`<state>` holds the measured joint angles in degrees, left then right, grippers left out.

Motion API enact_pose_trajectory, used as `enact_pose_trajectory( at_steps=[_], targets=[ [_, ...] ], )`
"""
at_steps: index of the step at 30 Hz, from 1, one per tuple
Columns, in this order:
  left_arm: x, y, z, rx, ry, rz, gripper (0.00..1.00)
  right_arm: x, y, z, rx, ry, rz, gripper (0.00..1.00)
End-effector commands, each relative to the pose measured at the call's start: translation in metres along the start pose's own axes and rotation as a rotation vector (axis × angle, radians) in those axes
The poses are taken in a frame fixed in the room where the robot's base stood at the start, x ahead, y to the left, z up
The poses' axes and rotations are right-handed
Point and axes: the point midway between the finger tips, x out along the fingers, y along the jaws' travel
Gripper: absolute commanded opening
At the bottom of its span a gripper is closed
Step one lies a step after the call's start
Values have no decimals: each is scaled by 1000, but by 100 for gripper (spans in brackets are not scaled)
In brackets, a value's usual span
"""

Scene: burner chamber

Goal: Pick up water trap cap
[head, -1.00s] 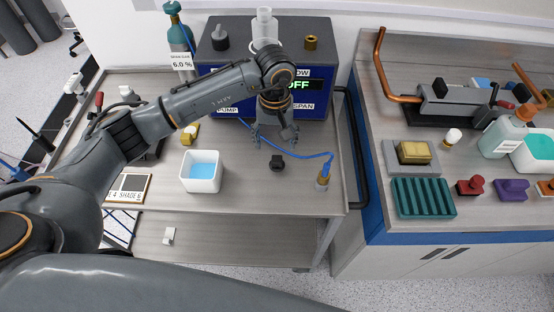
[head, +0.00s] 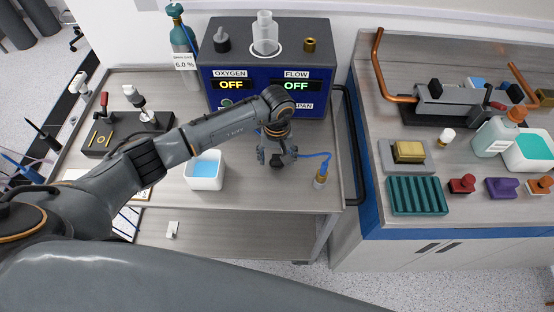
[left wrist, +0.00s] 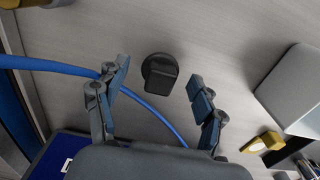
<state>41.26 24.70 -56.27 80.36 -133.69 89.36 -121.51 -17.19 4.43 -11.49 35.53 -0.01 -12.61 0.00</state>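A small black cap with a raised grip, which I take for the water trap cap (left wrist: 160,74), lies on the grey bench top. In the head view the cap (head: 279,164) is partly hidden by my left gripper (head: 278,156), which points down just over it. In the left wrist view my left gripper (left wrist: 159,80) is open, with a finger on each side of the cap and visible gaps. Nothing is held. My right gripper is out of view.
A blue cable (head: 316,156) runs behind the cap to a brass-topped fitting (head: 320,180). A white tub of blue liquid (head: 204,172) stands to the left. The analyser box (head: 266,75), reading OFF, stands behind with a clear jar (head: 265,32) on top.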

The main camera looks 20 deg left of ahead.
Motion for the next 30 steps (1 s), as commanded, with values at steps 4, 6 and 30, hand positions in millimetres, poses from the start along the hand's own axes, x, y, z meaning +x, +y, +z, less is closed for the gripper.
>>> enact_pose_trajectory(
  at_steps=[4, 6, 30],
  targets=[
    [0, 0, 0, 0, 0, 0, 35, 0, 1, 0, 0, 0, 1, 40],
    [0, 0, 0, 0, 0, 0, 26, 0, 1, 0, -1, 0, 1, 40],
    [-50, -3, 17, 5, 6, 0, 26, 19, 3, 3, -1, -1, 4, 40]
  ],
)
